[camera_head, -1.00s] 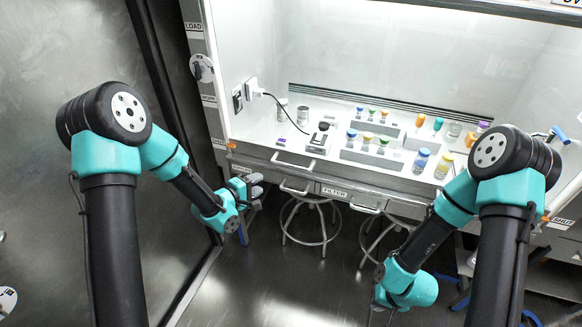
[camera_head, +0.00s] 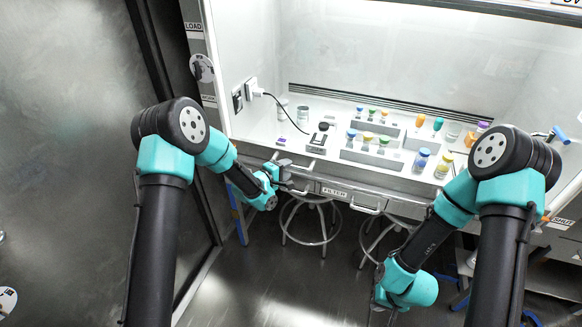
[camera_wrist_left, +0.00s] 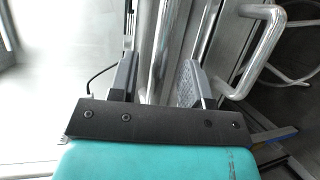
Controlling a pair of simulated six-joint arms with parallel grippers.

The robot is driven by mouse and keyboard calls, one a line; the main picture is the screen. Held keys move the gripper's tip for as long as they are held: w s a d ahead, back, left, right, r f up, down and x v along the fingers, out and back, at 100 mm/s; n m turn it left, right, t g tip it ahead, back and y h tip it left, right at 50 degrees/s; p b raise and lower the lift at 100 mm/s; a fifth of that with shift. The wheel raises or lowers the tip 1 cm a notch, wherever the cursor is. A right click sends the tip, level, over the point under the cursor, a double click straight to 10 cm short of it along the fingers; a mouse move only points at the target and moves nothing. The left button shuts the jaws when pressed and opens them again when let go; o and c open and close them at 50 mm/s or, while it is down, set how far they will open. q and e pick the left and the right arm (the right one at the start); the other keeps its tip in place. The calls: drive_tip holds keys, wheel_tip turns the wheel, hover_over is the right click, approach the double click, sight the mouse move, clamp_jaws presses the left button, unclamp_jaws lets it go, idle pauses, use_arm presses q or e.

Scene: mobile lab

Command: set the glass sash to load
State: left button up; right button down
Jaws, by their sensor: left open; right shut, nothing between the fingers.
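The glass sash seems to be the clear front pane of the white hood; the glass itself is hard to make out. Its lower rail (camera_head: 420,193) runs along the hood's front edge, with an orange marker at its right end near the SHUT label (camera_head: 562,222). The LOAD label (camera_head: 193,27) is high on the left post. My right gripper (camera_head: 377,312) is shut and empty, low, partly cut off by the frame.
Capped vials (camera_head: 383,143) in racks, bottles (camera_head: 421,161) and a small device (camera_head: 318,138) stand inside the hood. A FILTER drawer (camera_head: 334,191) with handles is below, and stools (camera_head: 310,222) stand under it. Open floor lies between my arms.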

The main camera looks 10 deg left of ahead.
use_arm(q)
drive_tip(key=shift+x, duration=1.6)
clamp_jaws()
